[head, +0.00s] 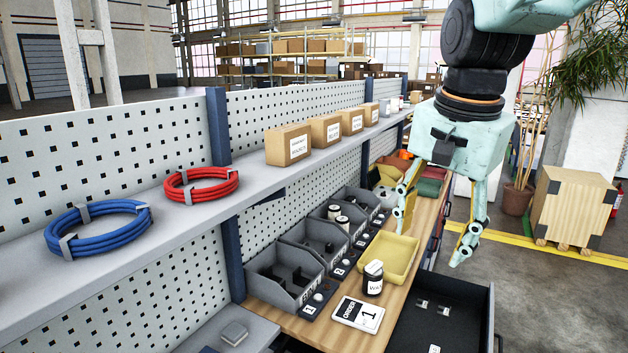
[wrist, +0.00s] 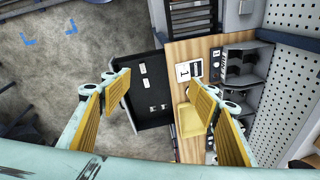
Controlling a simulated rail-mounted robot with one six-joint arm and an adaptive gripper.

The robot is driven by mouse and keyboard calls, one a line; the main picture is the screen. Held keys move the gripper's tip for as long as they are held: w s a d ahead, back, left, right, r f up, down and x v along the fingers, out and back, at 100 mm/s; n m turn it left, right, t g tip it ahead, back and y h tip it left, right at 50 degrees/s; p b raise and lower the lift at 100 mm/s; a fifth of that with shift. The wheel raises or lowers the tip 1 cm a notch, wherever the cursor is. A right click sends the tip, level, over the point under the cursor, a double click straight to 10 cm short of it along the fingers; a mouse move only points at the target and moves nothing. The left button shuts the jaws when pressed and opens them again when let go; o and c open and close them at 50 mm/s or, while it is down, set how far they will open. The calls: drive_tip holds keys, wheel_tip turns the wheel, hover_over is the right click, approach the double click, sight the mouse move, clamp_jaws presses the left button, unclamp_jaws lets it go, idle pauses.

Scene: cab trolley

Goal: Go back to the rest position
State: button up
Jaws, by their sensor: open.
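My gripper (head: 432,226) hangs from my arm at the right of the head view, above the wooden bench and its front edge. Its two fingers are spread wide and nothing is between them. In the wrist view my gripper (wrist: 157,98) also shows open and empty, with yellow ribbed pads, high over the bench edge and an open dark drawer (wrist: 147,92).
Grey bins (head: 287,276) line the back. A shelf (head: 255,172) above carries coiled hoses and boxes. A wooden crate (head: 575,208) stands right.

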drive_tip(key=s+f+n+b, duration=0.2)
drive_tip(key=s+f+n, duration=0.2)
drive_tip(key=s, duration=0.9)
drive_tip(key=s+f+n+t+b, duration=0.1)
drive_tip(key=s+f+n+b, duration=0.2)
drive_tip(key=s, duration=0.9)
drive_tip(key=f+n, duration=0.1)
drive_tip(key=n, duration=0.1)
drive_tip(key=shift+s+f+n+b, duration=0.3)
drive_tip(key=shift+s+b, duration=0.05)
drive_tip(key=shift+d, duration=0.15)
